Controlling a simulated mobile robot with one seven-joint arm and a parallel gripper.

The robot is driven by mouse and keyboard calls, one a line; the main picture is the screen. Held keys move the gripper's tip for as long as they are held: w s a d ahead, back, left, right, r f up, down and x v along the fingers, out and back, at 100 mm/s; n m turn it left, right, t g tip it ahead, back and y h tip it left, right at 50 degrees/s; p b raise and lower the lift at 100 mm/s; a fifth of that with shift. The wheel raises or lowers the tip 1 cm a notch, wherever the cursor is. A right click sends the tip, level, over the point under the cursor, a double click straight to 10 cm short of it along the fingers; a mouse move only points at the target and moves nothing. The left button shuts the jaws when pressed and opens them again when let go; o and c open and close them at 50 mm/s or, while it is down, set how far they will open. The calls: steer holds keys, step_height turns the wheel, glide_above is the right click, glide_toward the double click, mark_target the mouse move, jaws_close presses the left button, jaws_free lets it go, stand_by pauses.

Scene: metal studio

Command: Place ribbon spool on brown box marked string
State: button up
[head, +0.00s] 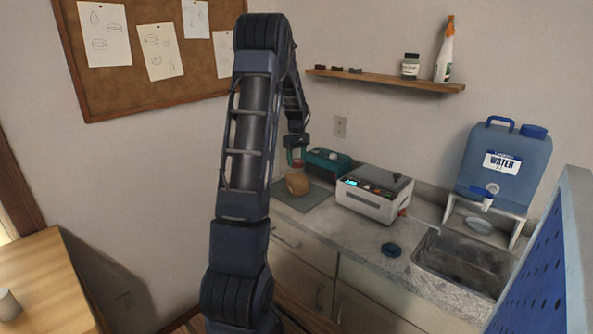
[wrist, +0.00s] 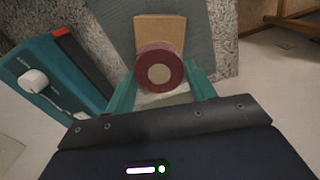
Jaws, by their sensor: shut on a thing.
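The ribbon spool (wrist: 160,75) is dark red with a tan centre. My gripper (wrist: 161,80) is shut on it, one teal finger at each side. The brown box (wrist: 160,28) shows just beyond the spool in the wrist view, and the spool overlaps its near edge. In the head view the brown box (head: 298,184) sits on the grey mat, with the spool (head: 298,164) right over its top. I cannot tell whether they touch. No marking on the box can be read. My gripper in the head view (head: 297,157) is small and partly hidden by the arm.
A teal device (wrist: 62,80) with a white knob stands close left of my gripper in the wrist view. A white machine (head: 374,196) stands right of the box. The grey mat (head: 312,203) has some bare room. A sink (head: 460,266) and water jug (head: 503,164) are further right.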

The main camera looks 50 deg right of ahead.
mark_target(296, 177)
steer(key=shift+f, duration=2.65)
steer(key=shift+f, duration=0.1)
steer(key=o, duration=1)
